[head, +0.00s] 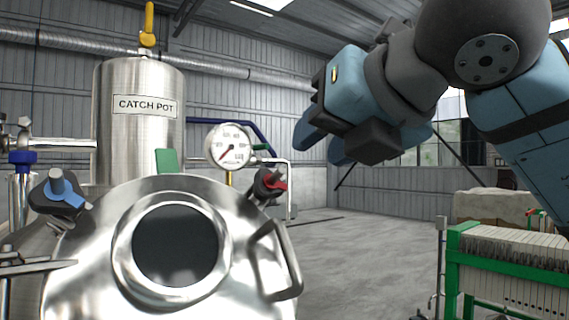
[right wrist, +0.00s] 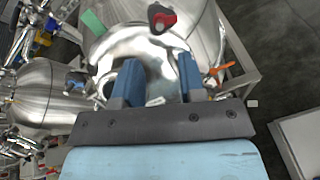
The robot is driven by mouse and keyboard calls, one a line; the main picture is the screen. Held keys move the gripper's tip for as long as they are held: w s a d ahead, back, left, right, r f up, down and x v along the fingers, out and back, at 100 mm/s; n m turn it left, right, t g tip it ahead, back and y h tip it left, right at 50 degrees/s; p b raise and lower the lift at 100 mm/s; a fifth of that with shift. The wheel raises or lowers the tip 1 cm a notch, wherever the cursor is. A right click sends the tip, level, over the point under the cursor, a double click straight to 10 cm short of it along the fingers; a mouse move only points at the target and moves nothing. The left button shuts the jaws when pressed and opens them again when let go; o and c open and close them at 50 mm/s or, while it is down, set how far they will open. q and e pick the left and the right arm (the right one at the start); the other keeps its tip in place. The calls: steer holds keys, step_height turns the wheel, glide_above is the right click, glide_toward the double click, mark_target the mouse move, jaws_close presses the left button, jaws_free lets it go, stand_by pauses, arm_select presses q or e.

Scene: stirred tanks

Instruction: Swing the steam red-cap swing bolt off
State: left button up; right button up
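The red-cap swing bolt (head: 269,184) sits on the rim of the shiny domed tank lid (head: 90,235), right of the sight glass. It also shows at the top of the right wrist view (right wrist: 163,18), beyond my fingertips. My right gripper (head: 325,143) is raised in the air, up and to the right of the red cap, clear of the lid. In the right wrist view its two blue fingers (right wrist: 160,72) are apart with nothing gripped between them. My left gripper is not in view.
A blue-cap swing bolt (head: 60,190) is on the lid's left side. A bent handle (head: 289,262) stands at the lid's right. A pressure gauge (head: 230,146) and the catch pot (head: 140,130) rise behind. A green-framed plate rack (head: 510,262) stands at right; floor between is clear.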

mark_target(282, 170)
steer(key=p+x, duration=0.2)
steer(key=x, duration=0.7)
steer(key=shift+w+a+f, duration=0.1)
steer(key=shift+w+a, duration=0.05)
steer(key=shift+w, duration=0.05)
jaws_close()
